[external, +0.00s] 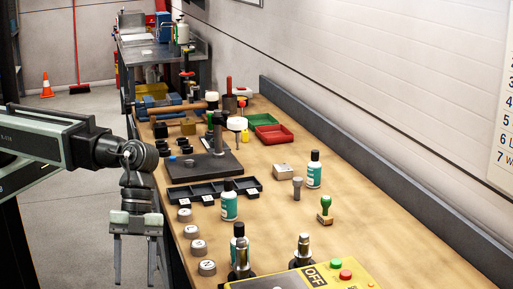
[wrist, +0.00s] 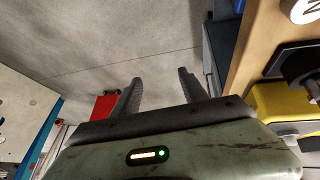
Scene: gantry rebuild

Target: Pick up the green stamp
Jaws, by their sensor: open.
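The green stamp (external: 325,210) stands upright on the wooden workbench (external: 400,235), right of the middle in the external view. The stamp does not show in the wrist view.
More bottles (external: 229,202), a black tray (external: 190,194) and several round knobs (external: 207,268) lie nearer my gripper. A yellow OFF box (external: 310,278) sits at the front. Bench right of the stamp is clear.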

